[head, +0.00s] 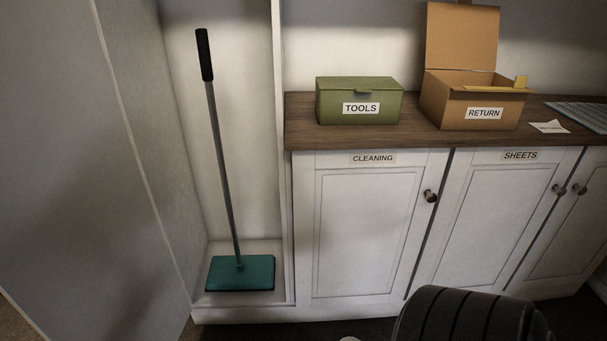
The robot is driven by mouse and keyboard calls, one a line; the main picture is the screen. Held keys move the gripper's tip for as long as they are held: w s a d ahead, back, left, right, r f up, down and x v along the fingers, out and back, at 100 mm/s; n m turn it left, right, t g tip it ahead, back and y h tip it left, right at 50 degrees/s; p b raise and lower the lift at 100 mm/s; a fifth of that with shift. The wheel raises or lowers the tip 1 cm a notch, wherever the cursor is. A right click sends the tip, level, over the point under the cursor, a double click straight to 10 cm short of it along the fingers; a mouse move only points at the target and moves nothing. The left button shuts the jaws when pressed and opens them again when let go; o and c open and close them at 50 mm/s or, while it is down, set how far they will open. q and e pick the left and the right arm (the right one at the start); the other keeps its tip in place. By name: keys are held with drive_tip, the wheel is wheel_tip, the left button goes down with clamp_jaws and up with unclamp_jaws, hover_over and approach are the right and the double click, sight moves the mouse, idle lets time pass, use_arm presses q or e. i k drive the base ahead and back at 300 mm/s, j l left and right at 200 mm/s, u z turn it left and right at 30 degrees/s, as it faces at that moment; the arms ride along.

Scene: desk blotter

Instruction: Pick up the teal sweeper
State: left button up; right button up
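The teal sweeper (240,273) stands in the tall open white closet at the left. Its flat teal head rests on the closet floor. Its thin grey pole (221,165) leans slightly left and ends in a black grip (204,55) near the closet's back wall. Neither of my grippers shows clearly in the head view. Nothing is touching the sweeper.
The closet's white door (85,170) stands open at the left. A wooden counter (410,136) bears a green TOOLS box (359,100) and an open RETURN box (474,112). White cabinets (365,235) below are shut. A dark rounded ribbed object (470,318) is at the bottom.

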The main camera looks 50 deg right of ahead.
sight(238, 272)
drive_tip(key=z, duration=1.1)
